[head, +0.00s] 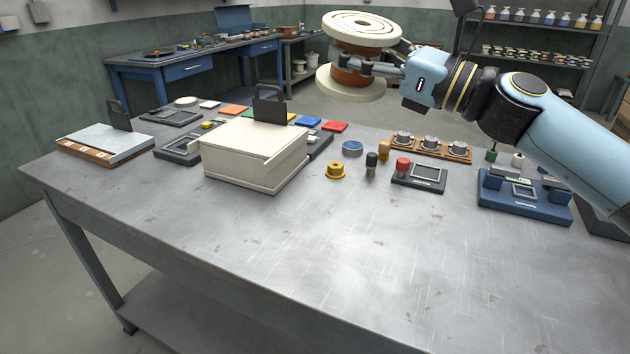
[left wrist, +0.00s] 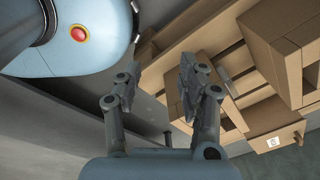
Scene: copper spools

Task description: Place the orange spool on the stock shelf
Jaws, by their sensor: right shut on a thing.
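The orange spool (head: 352,77) has a copper-orange winding between two cream flanges. It is in the upper middle of the head view, raised above the far side of the workbench, with its flanges roughly level and slightly tilted. My right gripper (head: 352,66) is shut on the winding between the flanges, reaching in from the right. My left gripper (left wrist: 160,80) shows only in the left wrist view, with its fingers apart and nothing between them. A dark rack (head: 545,38) with bottles and small jars stands at the back right; I cannot tell whether it is the stock shelf.
The metal workbench (head: 300,255) has a clear front half. A cream box (head: 255,155), a blue fixture (head: 525,197), a dark fixture (head: 420,177) and small parts stand along its far side. A blue bench (head: 180,70) stands behind. Cardboard boxes (left wrist: 275,45) on a pallet are near my left gripper.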

